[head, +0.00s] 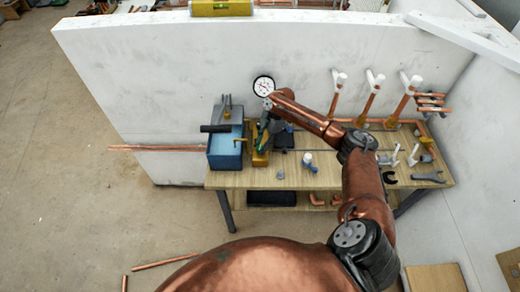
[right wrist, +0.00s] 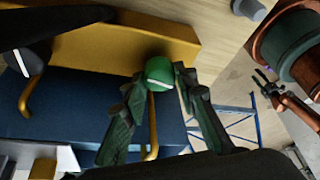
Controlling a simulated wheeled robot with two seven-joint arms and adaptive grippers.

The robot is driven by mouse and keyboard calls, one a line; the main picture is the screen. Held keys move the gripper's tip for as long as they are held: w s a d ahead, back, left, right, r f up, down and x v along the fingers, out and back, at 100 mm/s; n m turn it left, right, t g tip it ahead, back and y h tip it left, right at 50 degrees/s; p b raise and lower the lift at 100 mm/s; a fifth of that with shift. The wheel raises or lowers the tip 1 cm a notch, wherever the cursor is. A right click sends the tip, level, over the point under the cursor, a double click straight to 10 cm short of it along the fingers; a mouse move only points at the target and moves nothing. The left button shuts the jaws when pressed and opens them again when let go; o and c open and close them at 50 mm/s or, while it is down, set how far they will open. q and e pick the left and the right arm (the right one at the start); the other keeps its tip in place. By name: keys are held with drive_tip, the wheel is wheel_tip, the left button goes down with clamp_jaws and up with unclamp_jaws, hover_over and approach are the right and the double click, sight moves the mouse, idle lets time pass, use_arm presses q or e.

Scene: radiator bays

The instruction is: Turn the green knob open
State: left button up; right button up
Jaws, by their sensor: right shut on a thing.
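The green knob (right wrist: 158,71) shows in the right wrist view as a round cap with a pale stripe, in front of a yellow block (right wrist: 120,45). My right gripper (right wrist: 160,80) has its two green fingers on either side of the knob and is shut on it. In the head view my right gripper (head: 265,135) reaches down at the yellow block (head: 260,158) on the workbench, and it hides the knob there. My left gripper is not in view.
A blue box (head: 225,150) stands just left of the yellow block on the wooden workbench (head: 330,178). A pressure gauge (head: 263,86) is on the white wall behind. A dark knob with a white stripe (right wrist: 30,58) sits left of the green one. Copper pipes (head: 334,95) stand to the right.

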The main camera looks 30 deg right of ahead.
drive_tip(key=shift+w+d+n+g+b, duration=0.15)
drive_tip(key=shift+n+g+b, duration=0.25)
drive_tip(key=shift+n+b, duration=0.5)
drive_tip(key=shift+r+n, duration=0.1)
drive_tip(key=shift+n, duration=0.2)
drive_tip(key=shift+w+r, duration=0.1)
drive_tip(key=o, duration=1.1)
drive_tip(key=shift+o, duration=0.2)
drive_tip(key=v, duration=1.1)
drive_tip(key=shift+r, duration=0.4)
drive_tip(key=shift+w, duration=0.15)
